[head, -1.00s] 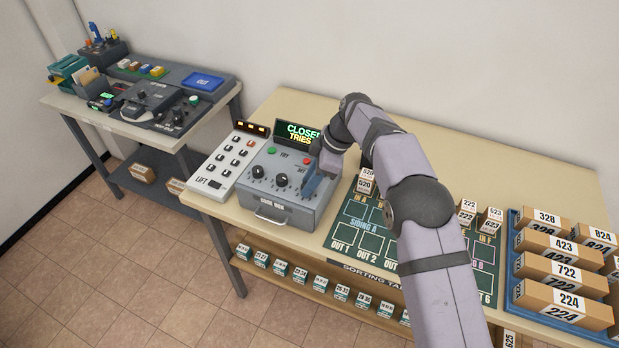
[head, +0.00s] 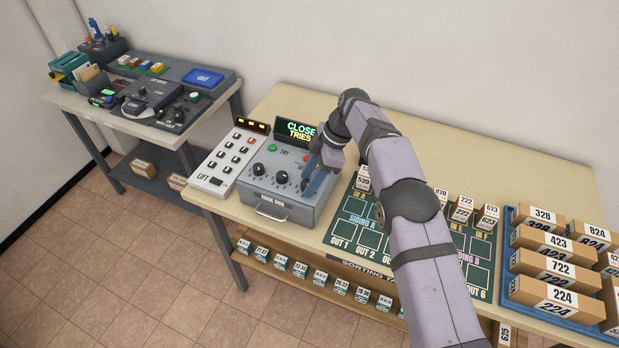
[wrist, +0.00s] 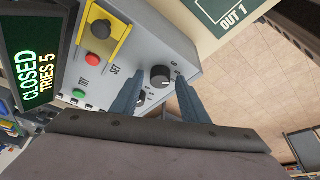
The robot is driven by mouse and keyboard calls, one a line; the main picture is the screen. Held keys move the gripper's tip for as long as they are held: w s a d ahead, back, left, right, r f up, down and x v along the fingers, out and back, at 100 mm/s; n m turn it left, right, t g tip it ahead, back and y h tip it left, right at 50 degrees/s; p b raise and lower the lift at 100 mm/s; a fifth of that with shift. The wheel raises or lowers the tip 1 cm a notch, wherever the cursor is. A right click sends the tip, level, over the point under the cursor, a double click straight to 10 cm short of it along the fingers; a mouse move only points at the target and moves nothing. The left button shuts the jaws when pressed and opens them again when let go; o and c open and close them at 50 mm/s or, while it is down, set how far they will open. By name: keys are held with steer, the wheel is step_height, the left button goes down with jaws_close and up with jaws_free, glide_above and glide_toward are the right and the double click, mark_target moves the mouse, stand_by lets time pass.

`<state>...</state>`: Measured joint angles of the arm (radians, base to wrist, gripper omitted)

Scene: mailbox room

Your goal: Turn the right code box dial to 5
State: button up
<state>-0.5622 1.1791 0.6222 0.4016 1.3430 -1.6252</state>
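The grey code box (head: 275,210) stands on the sorting table with dials on its sloped face. The left dial (head: 258,170) and middle dial (head: 281,177) show in the head view; my gripper (head: 313,186) hides the right dial there. In the wrist view the black right dial (wrist: 160,76) has a white mark and appears between my two blue fingers (wrist: 159,78). The fingers are open, with a visible gap beside the dial; I cannot tell whether either touches it. The left finger partly covers the middle dial (wrist: 140,98). The number the right dial points to is not readable.
A display (wrist: 38,67) reads CLOSED, TRIES 5.

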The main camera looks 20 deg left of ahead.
stand_by(0.3)
steer(key=v, duration=0.7)
steer(key=shift+r+b, duration=0.15)
steer(key=shift+b, duration=0.2)
steer(key=s+d+r+m+t+h, duration=0.1)
steer(key=s+d+m+t+h, duration=0.15)
steer(key=d+m, duration=1.6)
steer(key=s+d+f+m, duration=0.2)
steer(key=s+d, duration=0.7)
steer(key=s, duration=0.2)
steer(key=s+d+f+m+h, duration=0.1)
steer(key=s+d+f+m, duration=0.2)
steer(key=s+d, duration=0.7)
steer(key=shift+s+f, duration=0.3)
steer(key=shift+s, duration=0.2)
